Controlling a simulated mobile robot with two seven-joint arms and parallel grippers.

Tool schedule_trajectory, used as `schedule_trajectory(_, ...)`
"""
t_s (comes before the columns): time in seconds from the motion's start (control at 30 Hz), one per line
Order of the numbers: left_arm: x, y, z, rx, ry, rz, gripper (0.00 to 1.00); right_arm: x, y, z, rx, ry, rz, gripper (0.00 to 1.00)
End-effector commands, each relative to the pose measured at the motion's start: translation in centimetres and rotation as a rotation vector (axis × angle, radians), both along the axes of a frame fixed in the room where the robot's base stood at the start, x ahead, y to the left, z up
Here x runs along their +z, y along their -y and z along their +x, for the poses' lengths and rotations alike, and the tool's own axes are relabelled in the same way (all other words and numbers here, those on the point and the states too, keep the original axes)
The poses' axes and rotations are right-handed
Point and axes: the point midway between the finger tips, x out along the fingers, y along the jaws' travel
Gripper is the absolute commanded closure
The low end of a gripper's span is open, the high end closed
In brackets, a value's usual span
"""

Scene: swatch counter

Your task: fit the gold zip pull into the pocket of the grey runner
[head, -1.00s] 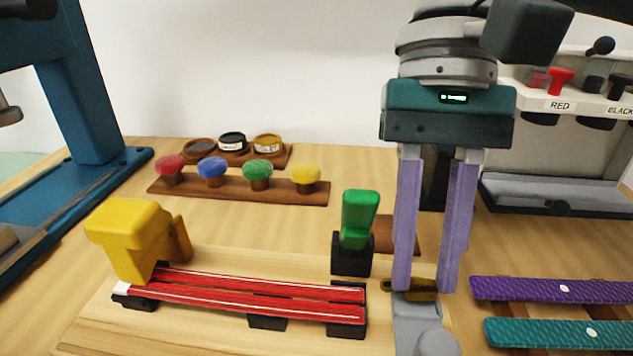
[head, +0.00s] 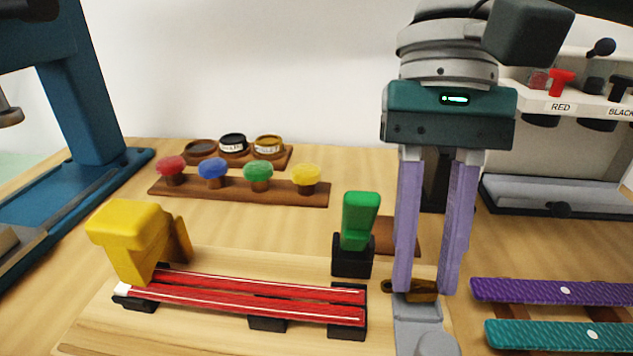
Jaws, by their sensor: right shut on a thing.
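The gold zip pull (head: 424,288) is a small brass-coloured piece at the tips of my right gripper (head: 426,289). The gripper's two purple fingers point down and are shut on it, one at each side. The grey runner (head: 417,328) is directly below and in front of the fingertips, at the right end of the wooden board. The pull is at the runner's far end; I cannot tell whether it touches the runner or sits in its pocket, which is hidden. My left gripper is not in view.
Red zip tape (head: 250,296) lies on black supports left of the runner, with a yellow clamp (head: 130,235) at its left end. A green-handled block (head: 358,230) stands close left of the fingers. Purple (head: 540,291) and teal (head: 550,334) strips lie to the right.

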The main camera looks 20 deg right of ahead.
Motion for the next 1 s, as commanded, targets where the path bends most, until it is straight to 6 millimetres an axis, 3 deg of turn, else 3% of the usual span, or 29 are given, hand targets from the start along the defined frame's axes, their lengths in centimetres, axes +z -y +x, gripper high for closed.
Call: schedule_trajectory(1.0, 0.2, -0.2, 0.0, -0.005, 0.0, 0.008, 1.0, -1.2, 0.0, 0.0, 0.0, -0.001, 0.001, 1.0)
